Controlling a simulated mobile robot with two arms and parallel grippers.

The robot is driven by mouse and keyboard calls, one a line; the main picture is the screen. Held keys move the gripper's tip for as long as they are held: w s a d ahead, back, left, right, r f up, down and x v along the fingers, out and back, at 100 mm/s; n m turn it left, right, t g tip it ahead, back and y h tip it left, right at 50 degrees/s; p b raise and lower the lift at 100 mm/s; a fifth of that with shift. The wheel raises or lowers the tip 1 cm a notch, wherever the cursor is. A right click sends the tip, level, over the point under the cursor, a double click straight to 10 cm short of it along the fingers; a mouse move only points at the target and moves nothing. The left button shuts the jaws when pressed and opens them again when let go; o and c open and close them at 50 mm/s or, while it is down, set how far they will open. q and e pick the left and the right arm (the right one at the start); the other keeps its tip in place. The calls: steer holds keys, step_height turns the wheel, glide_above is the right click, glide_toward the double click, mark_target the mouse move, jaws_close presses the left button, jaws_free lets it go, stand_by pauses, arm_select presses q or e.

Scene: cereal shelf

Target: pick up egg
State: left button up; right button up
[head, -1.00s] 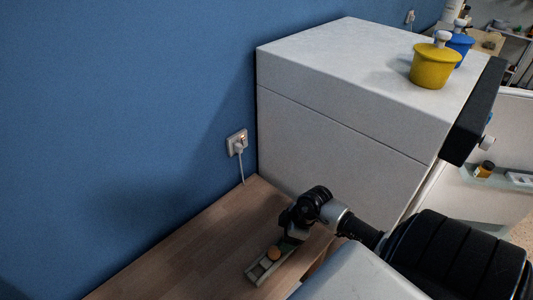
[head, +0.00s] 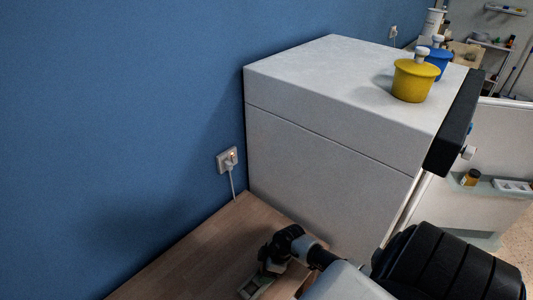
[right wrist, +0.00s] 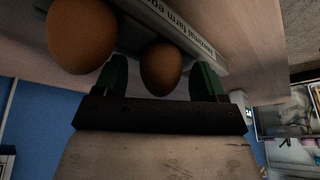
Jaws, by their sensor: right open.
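A brown egg (right wrist: 160,68) sits in the right wrist view between the two green fingers of my right gripper (right wrist: 158,80). The fingers are open on either side of it; whether they touch it I cannot tell. A second brown egg (right wrist: 80,35) is to the left, outside the fingers. A grey egg carton with printed letters (right wrist: 185,32) lies along the eggs. In the head view my right gripper (head: 262,272) is low over the wooden counter, at the carton (head: 257,288). I cannot make out the eggs there. My left gripper is not in view.
A large white appliance (head: 310,150) stands on the right of the wooden counter (head: 205,245). A yellow pot (head: 414,80) and a blue pot (head: 437,62) stand on it. A blue wall with a plugged socket (head: 227,160) bounds the back. The counter's left part is clear.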

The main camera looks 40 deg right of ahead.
steer(key=shift+c, duration=1.4)
steer(key=c, duration=0.7)
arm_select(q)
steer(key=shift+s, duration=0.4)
arm_select(e)
steer(key=shift+o, duration=0.2)
steer(key=shift+r, duration=0.1)
steer(key=shift+r, duration=0.45)
steer(key=r, duration=0.1)
steer(key=d+r, duration=0.1)
steer(key=r, duration=0.1)
steer(key=shift+r, duration=0.2)
arm_select(q)
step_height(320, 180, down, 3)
steer(key=b, duration=0.3)
arm_select(e)
steer(key=d+r, duration=0.6)
steer(key=d, duration=0.4)
steer(key=shift+w+d+r, duration=0.3)
steer(key=shift+w+d, duration=0.05)
steer(key=shift+w, duration=0.05)
